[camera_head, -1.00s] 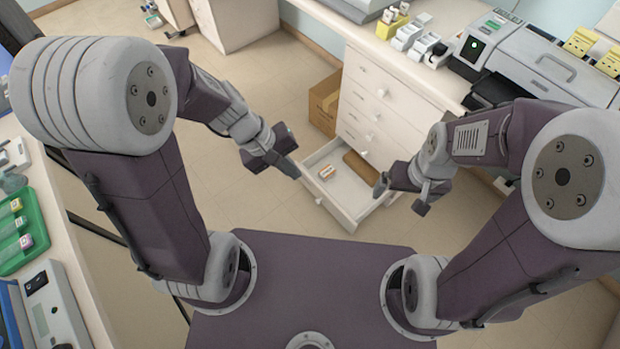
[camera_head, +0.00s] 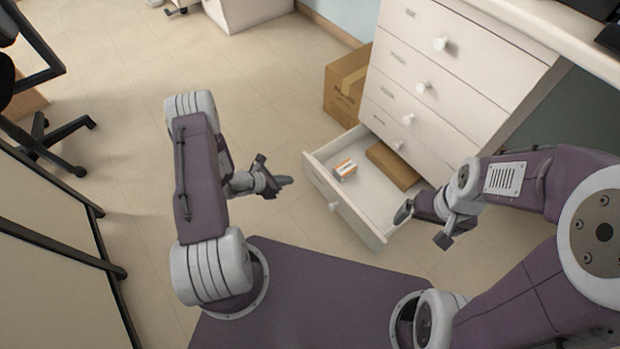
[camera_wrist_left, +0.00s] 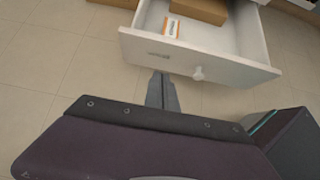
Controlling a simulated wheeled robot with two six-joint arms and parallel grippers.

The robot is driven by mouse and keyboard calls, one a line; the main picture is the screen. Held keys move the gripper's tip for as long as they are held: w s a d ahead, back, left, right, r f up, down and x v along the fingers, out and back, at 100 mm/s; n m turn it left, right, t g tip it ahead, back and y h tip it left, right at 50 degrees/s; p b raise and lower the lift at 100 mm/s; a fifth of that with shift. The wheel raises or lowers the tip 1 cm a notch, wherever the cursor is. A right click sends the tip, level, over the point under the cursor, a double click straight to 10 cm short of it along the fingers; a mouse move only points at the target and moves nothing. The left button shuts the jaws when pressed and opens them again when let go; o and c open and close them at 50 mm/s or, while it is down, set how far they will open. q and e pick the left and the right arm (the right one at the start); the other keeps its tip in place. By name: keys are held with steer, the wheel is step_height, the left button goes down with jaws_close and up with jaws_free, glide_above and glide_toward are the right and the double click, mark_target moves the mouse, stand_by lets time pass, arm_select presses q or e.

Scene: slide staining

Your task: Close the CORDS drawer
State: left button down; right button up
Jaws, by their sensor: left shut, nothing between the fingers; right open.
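The open bottom drawer (camera_head: 345,215) of a white cabinet sticks out toward me. Its label is too small to read. It holds a small orange-and-white box (camera_head: 345,170) and a flat brown box (camera_head: 392,166). My left gripper (camera_head: 285,182) is shut and empty, left of the drawer front and apart from it in the head view. In the left wrist view, the drawer front (camera_wrist_left: 180,58) with its round white knob (camera_wrist_left: 199,73) lies ahead of the shut fingers (camera_wrist_left: 161,88). My right gripper (camera_head: 422,226) is open beside the drawer's right front corner; whether it touches is unclear.
The white cabinet (camera_head: 450,75) has several shut drawers above the open one. A cardboard box (camera_head: 345,90) stands on the floor left of it. The tiled floor (camera_head: 270,110) left of the drawer is clear. A black chair base (camera_head: 45,145) stands at far left.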

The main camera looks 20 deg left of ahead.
mark_target(319, 173)
arm_select(q)
steer(key=b+x, duration=0.2)
steer(key=x, duration=0.2)
steer(key=r+b+x, duration=0.1)
steer(key=b+x, duration=0.1)
steer(key=x, duration=0.2)
steer(key=w+d+b+x, duration=0.1)
steer(key=b+x, duration=0.2)
steer(key=x, duration=0.1)
steer(key=shift+w+d+r, duration=0.1)
steer(key=shift+w+r, duration=0.05)
steer(key=shift+w, duration=0.1)
steer(key=shift+w+d+r, duration=0.15)
steer(key=shift+w+d, duration=0.05)
steer(key=shift+w, duration=0.05)
